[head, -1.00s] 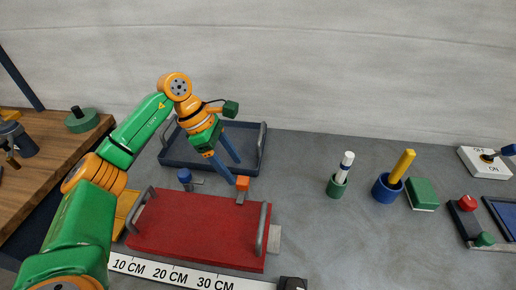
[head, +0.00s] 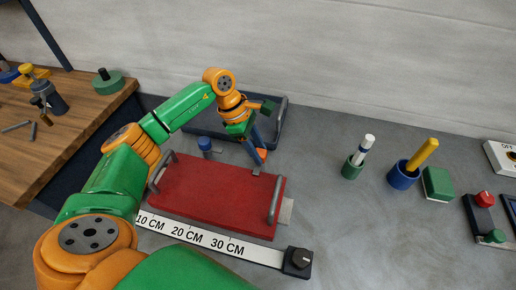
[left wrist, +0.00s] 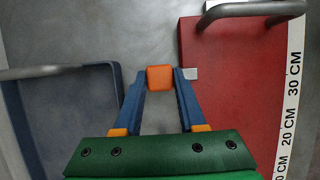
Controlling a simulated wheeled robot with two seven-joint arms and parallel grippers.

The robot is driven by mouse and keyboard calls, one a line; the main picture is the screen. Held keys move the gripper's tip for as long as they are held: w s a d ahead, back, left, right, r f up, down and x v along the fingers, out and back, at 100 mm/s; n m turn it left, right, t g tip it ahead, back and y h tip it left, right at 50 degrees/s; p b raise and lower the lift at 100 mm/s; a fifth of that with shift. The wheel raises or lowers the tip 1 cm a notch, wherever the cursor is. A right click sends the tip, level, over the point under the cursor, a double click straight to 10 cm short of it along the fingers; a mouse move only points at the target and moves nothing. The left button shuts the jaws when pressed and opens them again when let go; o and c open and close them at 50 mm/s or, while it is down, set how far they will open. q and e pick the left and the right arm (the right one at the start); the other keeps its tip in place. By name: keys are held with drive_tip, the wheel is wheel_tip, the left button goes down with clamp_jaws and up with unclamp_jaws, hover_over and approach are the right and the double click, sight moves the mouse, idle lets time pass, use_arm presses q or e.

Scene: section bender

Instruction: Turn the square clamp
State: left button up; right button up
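The square clamp (head: 262,155) has an orange square knob and stands at the back edge of a red plate (head: 215,193), near its right end. Its short grey bar (head: 256,171) reaches the plate edge. My left gripper (head: 258,151) points down over the knob. In the left wrist view, the blue fingers (left wrist: 160,80) lie against both sides of the orange knob (left wrist: 159,77), with no clear gap. The grey bar beside it is partly hidden by the right finger. A round blue clamp (head: 205,144) stands at the plate's back left. My right gripper is not in view.
A blue tray (head: 279,115) with grey handles lies behind my left gripper. The red plate has grey handles (head: 276,200) at both ends. A ruler (head: 262,254) runs in front. Green and blue cups (head: 402,178) stand to the right; the bench between is clear.

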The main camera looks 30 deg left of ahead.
use_arm(q)
clamp_jaws()
drive_tip(key=n+t+b, duration=0.1)
drive_tip(key=n, duration=0.3)
drive_tip(key=shift+s+f+y, duration=0.1)
drive_tip(key=shift+f+y, duration=0.05)
drive_tip(key=shift+y, duration=0.15)
drive_tip(key=n+t+b, duration=0.1)
drive_tip(key=n, duration=0.1)
drive_tip(key=n+y+b, duration=0.1)
drive_tip(key=n, duration=0.1)
drive_tip(key=shift+s+d+n+t, duration=0.1)
drive_tip(key=shift+d+n+t, duration=0.05)
drive_tip(key=shift+n+t, duration=0.2)
drive_tip(key=n+y+b, duration=0.1)
drive_tip(key=n, duration=0.1)
drive_tip(key=n+b, duration=0.1)
drive_tip(key=n, duration=0.1)
drive_tip(key=shift+d+t+y, duration=0.15)
drive_tip(key=shift+t+y, duration=0.2)
drive_tip(key=shift+y, duration=0.05)
drive_tip(key=n+y+b, duration=0.1)
drive_tip(key=n, duration=0.1)
drive_tip(key=n+b, duration=0.1)
drive_tip(key=n, duration=0.2)
drive_tip(key=shift+d+y, duration=0.1)
drive_tip(key=shift+y, duration=0.3)
drive_tip(key=shift+n, duration=0.25)
